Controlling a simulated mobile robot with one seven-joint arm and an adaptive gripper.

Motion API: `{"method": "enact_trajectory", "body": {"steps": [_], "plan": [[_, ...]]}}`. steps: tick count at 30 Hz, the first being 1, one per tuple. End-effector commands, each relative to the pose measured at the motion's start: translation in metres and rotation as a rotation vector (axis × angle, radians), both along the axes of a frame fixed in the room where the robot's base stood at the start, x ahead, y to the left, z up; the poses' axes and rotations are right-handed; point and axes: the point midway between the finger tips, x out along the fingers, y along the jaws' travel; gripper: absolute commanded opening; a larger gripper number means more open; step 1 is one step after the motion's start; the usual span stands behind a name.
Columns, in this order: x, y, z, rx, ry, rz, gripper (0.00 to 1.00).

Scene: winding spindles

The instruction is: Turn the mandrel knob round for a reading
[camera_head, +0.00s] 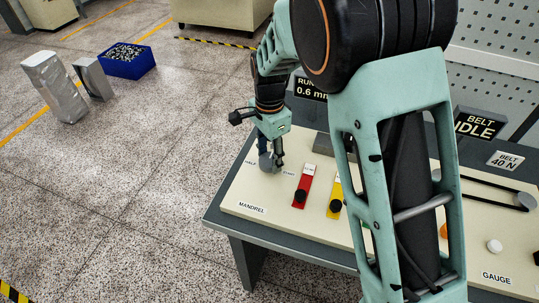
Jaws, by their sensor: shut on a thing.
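The mandrel knob (267,161) is a grey knob at the left end of the cream panel, above the label "MANDREL" (251,208). My gripper (273,163) reaches down over it from above and is shut on it. The fingers hide part of the knob, so its angle cannot be read. Small labels flank the knob, too small to read fully. A dark sign (310,89) behind my arm reads "RUN..." and "0.6 mm", partly hidden.
My arm covers the panel's middle. A "BELT IDLE" sign (479,125) stands at the back right. A blue bin (127,60) is on the floor.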

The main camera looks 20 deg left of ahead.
Motion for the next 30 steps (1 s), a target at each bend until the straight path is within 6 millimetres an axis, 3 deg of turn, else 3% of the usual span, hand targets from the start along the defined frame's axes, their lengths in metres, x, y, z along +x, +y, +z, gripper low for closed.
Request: {"method": "enact_trajectory", "body": {"steps": [15,16,20,30], "plan": [[0.0015,0.0005,0.0014,0.002,-0.004,-0.020,0.18],[0.0015,0.0005,0.0014,0.002,-0.004,-0.020,0.44],[0.0011,0.0003,0.0011,0.002,-0.003,-0.020,0.58],[0.0007,0.0005,0.0035,0.002,-0.003,-0.019,0.60]]}}
